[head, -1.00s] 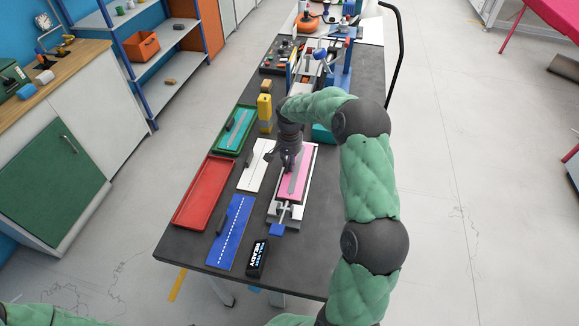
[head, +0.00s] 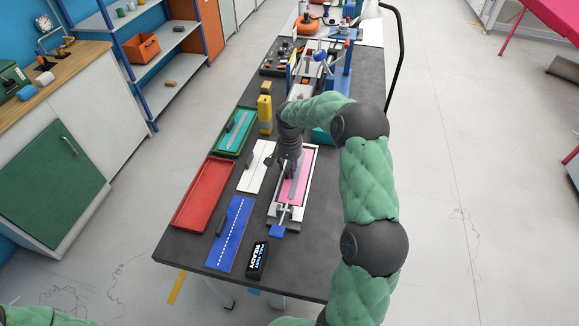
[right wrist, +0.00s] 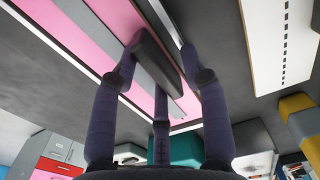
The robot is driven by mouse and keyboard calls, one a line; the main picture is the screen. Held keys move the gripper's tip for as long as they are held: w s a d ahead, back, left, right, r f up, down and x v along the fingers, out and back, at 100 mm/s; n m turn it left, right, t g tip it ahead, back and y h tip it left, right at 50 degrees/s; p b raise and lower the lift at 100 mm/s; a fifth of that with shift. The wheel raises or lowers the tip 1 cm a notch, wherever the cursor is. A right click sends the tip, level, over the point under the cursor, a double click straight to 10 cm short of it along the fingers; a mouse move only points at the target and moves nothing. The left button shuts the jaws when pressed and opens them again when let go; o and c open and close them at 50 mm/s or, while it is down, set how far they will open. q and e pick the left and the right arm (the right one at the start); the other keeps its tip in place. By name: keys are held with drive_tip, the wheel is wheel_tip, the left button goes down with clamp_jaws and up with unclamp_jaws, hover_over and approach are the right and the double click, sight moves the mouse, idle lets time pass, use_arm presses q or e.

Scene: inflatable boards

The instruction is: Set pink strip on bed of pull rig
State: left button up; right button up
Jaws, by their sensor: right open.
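The pink strip (head: 301,188), with a grey band along its middle, lies lengthwise on the white-edged bed of the pull rig (head: 313,165). White edges show along both its sides. In the right wrist view the pink strip (right wrist: 75,32) has a dark block (right wrist: 156,62) over it. My right gripper (head: 287,174) points down over the strip's left part. In the right wrist view its fingers (right wrist: 160,78) stand open around the dark block. Whether they touch it I cannot tell. My left gripper is out of view.
Left of the rig lie a white board (head: 256,172), a blue board (head: 232,235), a red tray (head: 204,194) and a green tray (head: 218,141). A black label block (head: 257,260) stands near the front edge. A yellow bottle-like object (head: 265,112) stands behind.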

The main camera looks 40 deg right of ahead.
wheel_tip(320, 180, up, 12)
drive_tip(key=p, duration=0.3)
